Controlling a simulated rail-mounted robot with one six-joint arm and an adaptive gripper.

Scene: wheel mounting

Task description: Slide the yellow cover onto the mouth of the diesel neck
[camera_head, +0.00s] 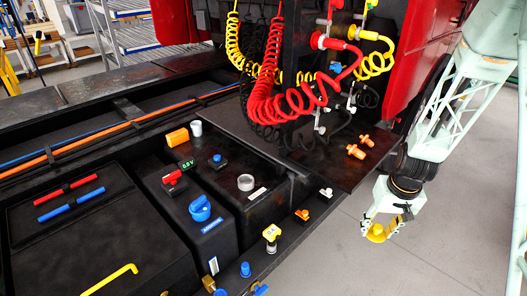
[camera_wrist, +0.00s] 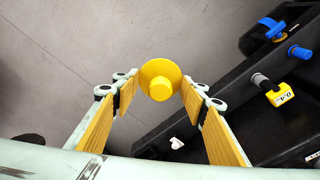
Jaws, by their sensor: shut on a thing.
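The yellow cover (camera_head: 376,234) is held between the fingertips of my gripper (camera_head: 382,227), over the grey floor at the right. In the wrist view the cover (camera_wrist: 160,82), a round disc with a raised knob, sits between the two yellow-padded fingers of my gripper (camera_wrist: 159,90). A grey open ring (camera_head: 246,182), which looks like the diesel neck, stands on top of a black tank (camera_head: 240,210) with a small white label beside it. My gripper is well to the right of that neck and apart from it. The neck does not show in the wrist view.
A blue cap (camera_head: 200,208) sits on the neighbouring tank. An orange cylinder (camera_head: 177,137) and a white cup-like piece (camera_head: 196,128) stand behind. Coiled red hoses (camera_head: 290,100) hang above. The floor around my gripper is clear.

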